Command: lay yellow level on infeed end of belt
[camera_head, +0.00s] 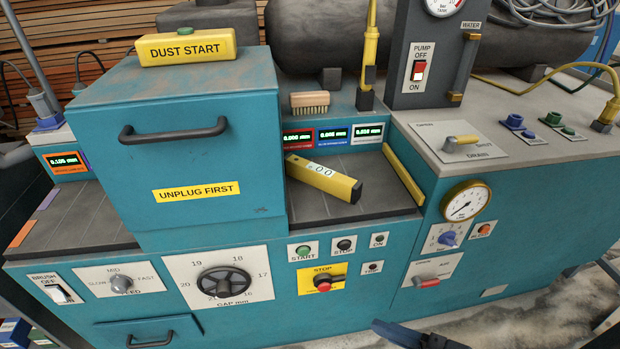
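The yellow level (322,178) is a yellow bar with a pale window marked with digits and a dark end face. It lies slantwise on the dark grey belt (385,203), on the part to the right of the teal hood. Its left end is close to the hood and its right end points toward the front right. Another stretch of belt (80,222) shows left of the hood, bare. No label shows which end is the infeed.
The teal hood (200,160) with a black handle stands over the belt's middle. A yellow strip (403,175) edges the belt's right end. A brush (309,103) lies behind the level, above lit displays. A grey pump box (430,60) and a gauge (465,201) stand to the right.

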